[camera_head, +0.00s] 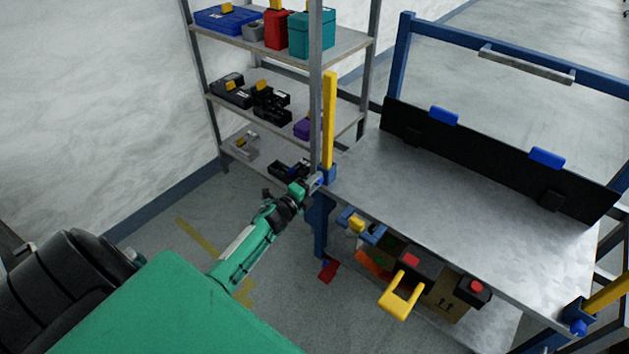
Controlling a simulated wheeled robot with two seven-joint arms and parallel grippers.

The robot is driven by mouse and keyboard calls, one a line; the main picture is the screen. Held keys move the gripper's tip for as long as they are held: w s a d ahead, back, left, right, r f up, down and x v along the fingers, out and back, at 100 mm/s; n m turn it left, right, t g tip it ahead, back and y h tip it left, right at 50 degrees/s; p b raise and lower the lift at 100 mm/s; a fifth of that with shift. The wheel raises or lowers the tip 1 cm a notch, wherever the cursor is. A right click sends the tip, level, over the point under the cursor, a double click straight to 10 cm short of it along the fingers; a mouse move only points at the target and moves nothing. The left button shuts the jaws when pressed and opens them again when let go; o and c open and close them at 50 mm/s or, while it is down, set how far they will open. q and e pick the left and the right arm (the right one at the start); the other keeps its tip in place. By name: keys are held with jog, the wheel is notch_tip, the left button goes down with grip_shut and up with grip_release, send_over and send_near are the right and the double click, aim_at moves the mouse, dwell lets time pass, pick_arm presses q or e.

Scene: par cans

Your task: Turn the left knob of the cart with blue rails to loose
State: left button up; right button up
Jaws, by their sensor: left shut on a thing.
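The cart with blue rails (470,44) stands at the right, with a grey metal top (450,190). Its left knob (327,174) is blue and sits at the near left corner, at the foot of an upright yellow bar (329,115). My left gripper (317,182) reaches it from the left and is shut on it; the fingers hide part of the knob. The right knob (578,325) is blue, at the near right corner by a tilted yellow bar (605,294). My right gripper is not in view.
A grey shelf unit (352,42) with bins and tools stands behind the left corner. Under the cart's front edge are a yellow handle (400,297), a red button (476,286) and a cardboard box (446,300). The cart top is clear before a black panel (490,155).

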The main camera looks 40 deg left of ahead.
pick_arm(q)
jog(key=shift+n+p, duration=2.05)
jog(key=shift+n, duration=5.65)
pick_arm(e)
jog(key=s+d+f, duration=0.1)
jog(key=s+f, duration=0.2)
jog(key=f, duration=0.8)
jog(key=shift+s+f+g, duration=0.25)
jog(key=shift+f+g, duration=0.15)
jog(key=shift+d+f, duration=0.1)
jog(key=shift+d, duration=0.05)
pick_arm(q)
jog(key=o, duration=0.9)
jog(key=shift+o, duration=0.4)
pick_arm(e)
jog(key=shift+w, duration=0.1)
